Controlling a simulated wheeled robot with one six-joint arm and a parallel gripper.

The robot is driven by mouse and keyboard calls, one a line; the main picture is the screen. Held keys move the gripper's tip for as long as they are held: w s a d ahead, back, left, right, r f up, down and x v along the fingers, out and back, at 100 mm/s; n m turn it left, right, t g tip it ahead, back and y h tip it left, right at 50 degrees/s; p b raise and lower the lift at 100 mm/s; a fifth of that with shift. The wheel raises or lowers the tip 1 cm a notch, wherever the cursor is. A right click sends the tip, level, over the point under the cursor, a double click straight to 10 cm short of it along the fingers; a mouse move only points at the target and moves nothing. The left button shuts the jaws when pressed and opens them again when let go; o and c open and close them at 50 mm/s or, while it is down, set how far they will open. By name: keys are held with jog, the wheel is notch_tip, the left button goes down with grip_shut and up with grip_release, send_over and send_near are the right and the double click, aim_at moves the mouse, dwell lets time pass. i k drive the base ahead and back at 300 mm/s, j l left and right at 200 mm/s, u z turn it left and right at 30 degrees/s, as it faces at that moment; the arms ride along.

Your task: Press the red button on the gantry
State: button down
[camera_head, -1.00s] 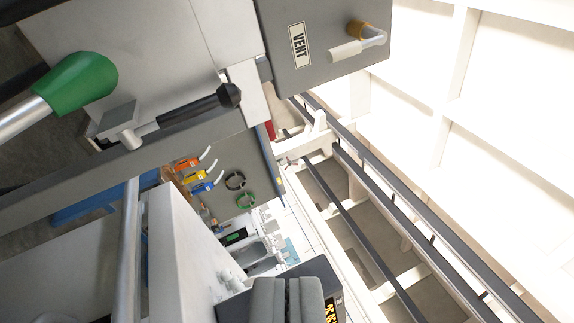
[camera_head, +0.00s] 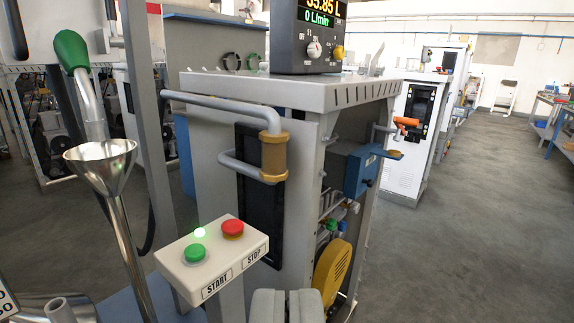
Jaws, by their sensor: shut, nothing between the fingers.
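The red button (camera_head: 232,228) sits on a white control box (camera_head: 214,262), on the part marked STOP. The post under the box is mostly out of view.
A metal funnel (camera_head: 100,160) under a green-handled nozzle (camera_head: 72,54) stands at the left. A grey cabinet (camera_head: 300,92) with a bent pipe (camera_head: 228,104) and a display (camera_head: 318,36) stands behind the box. A yellow disc (camera_head: 332,276) is low at right. Open floor (camera_head: 470,230) lies at the right.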

aim_at(232, 227)
jog(key=k+l+u, duration=0.2)
jog(key=u, duration=0.2)
jog(key=k+l+u, duration=0.1)
jog(key=k+u, duration=0.5)
jog(key=u, duration=0.25)
